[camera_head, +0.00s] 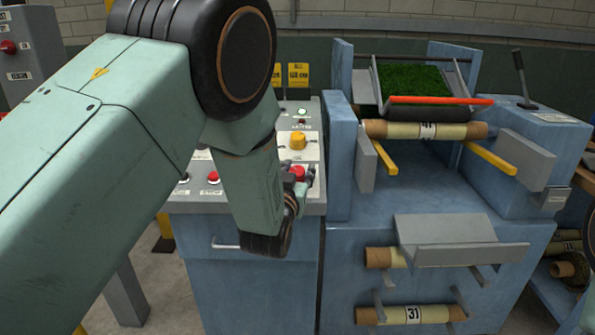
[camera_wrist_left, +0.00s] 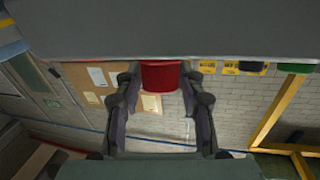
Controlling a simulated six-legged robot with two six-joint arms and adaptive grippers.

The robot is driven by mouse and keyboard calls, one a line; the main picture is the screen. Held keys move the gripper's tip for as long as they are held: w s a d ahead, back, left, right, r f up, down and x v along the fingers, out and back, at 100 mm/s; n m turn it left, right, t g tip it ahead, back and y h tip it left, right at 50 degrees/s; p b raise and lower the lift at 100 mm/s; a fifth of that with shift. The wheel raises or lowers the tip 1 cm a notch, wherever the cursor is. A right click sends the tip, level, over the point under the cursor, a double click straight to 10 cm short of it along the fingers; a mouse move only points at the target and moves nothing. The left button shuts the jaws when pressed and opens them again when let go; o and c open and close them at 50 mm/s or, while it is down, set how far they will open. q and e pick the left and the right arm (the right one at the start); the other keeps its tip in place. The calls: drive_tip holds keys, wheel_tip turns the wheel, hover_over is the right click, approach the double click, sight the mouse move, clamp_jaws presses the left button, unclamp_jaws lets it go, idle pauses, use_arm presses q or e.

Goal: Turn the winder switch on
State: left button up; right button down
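The blue control console (camera_head: 250,290) stands at the middle of the head view with a pale sloped panel on top. A yellow knob (camera_head: 297,140) and a red button (camera_head: 213,177) show on the panel; its labels are too small to read. My left gripper (camera_head: 297,185) is low over the panel's right side, beside another red control (camera_head: 297,172), partly hidden by my arm. In the left wrist view, my open fingers (camera_wrist_left: 160,85) stand on either side of a red part (camera_wrist_left: 160,75); firm contact is not clear. I cannot tell which control is the winder switch. My right gripper is not in view.
A blue machine with turf (camera_head: 415,78) and a numbered roll (camera_head: 425,130) stands right of the console. More rolls (camera_head: 410,314) sit lower down. A lever (camera_head: 521,75) rises at the far right. A grey cabinet with a red knob (camera_head: 8,47) stands at the far left.

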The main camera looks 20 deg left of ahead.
use_arm(q)
drive_tip(key=c, duration=0.7)
drive_tip(key=shift+a+h, duration=0.1)
drive_tip(key=shift+h, duration=0.2)
drive_tip(key=shift+m+h+p, duration=0.35)
drive_tip(key=shift+m+h, duration=1.15)
drive_tip(key=shift+m+g+h+p, duration=0.55)
drive_tip(key=shift+m+g+h, duration=0.15)
drive_tip(key=shift+m+h, duration=0.75)
drive_tip(key=shift+m+g+h, duration=0.4)
drive_tip(key=shift+m+h, duration=0.15)
drive_tip(key=shift+h, duration=0.2)
drive_tip(key=shift+p, duration=0.3)
